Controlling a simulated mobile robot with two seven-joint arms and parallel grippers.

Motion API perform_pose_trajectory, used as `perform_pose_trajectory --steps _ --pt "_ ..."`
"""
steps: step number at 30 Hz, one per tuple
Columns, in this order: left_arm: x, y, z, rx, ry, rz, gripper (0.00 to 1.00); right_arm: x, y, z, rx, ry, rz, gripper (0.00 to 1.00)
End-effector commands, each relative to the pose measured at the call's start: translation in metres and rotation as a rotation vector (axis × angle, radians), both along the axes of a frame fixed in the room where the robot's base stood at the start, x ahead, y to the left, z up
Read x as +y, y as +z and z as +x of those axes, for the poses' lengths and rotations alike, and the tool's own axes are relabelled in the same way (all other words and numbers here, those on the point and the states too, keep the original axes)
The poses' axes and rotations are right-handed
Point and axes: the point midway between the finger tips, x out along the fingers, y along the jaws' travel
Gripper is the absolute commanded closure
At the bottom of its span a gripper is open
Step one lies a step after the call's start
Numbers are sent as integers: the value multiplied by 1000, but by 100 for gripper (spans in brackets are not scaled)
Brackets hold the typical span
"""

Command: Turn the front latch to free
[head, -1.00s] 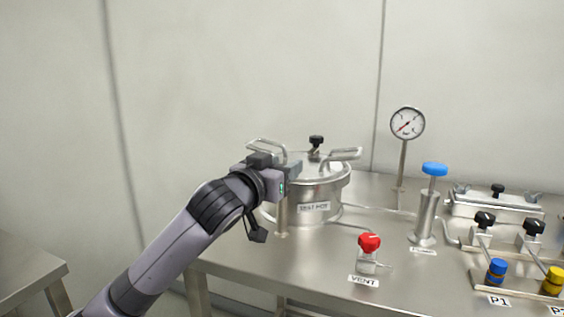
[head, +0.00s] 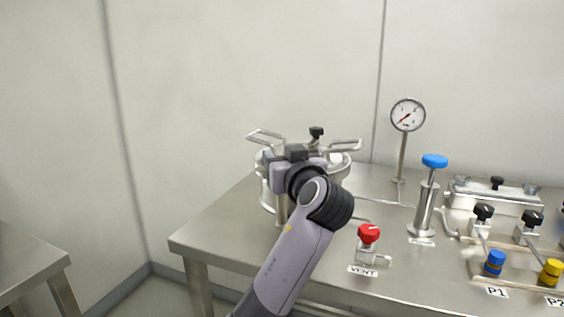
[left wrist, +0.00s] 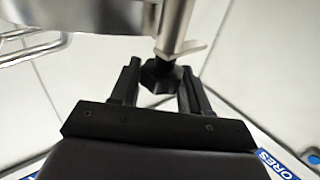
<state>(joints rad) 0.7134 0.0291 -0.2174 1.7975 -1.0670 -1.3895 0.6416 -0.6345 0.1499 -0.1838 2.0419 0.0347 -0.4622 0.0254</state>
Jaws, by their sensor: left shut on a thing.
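The lidded steel pot (head: 267,197) stands at the back left of the steel table in the head view. My left gripper (head: 285,157) is at its front rim, and my arm covers most of the pot's front and its label. In the left wrist view, the fingers of the left gripper (left wrist: 159,72) stand on both sides of a black knob (left wrist: 159,84) and are shut on it. The knob belongs to the front latch; a metal stem (left wrist: 174,25) and a small flat plate adjoin it. The latch is hidden in the head view. My right gripper is not in view.
Bent metal handles (head: 345,146) and a black lid knob (head: 316,132) top the pot. Right of it are a red vent knob (head: 369,233), a gauge (head: 407,115) and a blue-topped cylinder (head: 434,161). The table's front left corner is clear.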

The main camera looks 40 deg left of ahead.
Motion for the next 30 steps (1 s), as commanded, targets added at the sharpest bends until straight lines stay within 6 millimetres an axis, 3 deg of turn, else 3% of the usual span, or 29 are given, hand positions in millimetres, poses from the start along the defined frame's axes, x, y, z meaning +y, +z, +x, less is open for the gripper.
perform_pose_trajectory --steps 9,24,25,26,27,30 --pt "0 -3 1 5 106 -3 85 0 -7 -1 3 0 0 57" --pt "1 -2 0 5 123 -3 85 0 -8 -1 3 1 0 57" --pt "1 -2 0 5 123 -3 48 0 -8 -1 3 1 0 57" --pt "1 -2 0 4 123 -2 38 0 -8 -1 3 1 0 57" --pt "1 -2 0 4 123 -2 33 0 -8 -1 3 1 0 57" --pt "1 -1 0 3 123 -2 33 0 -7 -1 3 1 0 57"
